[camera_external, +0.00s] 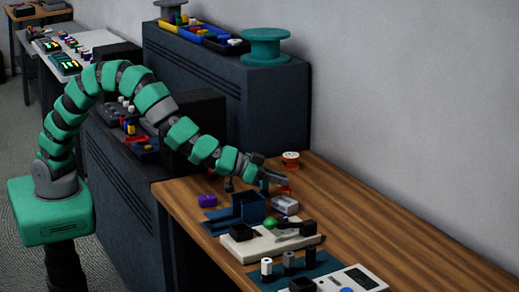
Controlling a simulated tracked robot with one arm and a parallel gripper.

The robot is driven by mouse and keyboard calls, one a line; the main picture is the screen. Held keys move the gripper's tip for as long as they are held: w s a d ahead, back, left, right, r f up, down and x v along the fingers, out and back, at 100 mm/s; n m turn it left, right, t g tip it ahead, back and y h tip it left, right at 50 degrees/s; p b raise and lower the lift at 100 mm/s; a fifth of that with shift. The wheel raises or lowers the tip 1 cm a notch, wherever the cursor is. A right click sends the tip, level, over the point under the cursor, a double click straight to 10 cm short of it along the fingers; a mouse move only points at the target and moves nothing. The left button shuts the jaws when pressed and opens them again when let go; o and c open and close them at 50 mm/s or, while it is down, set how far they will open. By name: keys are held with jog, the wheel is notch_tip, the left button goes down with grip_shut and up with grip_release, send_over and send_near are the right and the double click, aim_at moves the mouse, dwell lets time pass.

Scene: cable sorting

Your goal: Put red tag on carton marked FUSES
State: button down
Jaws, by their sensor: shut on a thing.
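My gripper (276,180) is at the end of the green segmented arm, low over the wooden bench. It is shut on a small red piece, which I take to be the red tag (285,190); little of it shows. Just below it in the picture is a small pale grey box (285,205). The red piece is right by its top; I cannot tell whether they touch. No lettering is readable at this size, so I cannot tell whether this box is the carton marked FUSES.
A dark blue open bin (248,208), a purple block (207,200) and an orange-white spool (290,160) stand around the gripper. A pale board with a green knob (270,224) and a white meter (352,280) lie nearer. The bench's right part (400,240) is clear.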

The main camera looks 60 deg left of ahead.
jog(key=shift+f, duration=0.95)
jog(key=shift+r, duration=0.1)
jog(key=c, duration=1.3)
grip_release()
jog(key=p+v, duration=0.1)
jog(key=v, duration=1.1)
jog(key=shift+r, duration=0.1)
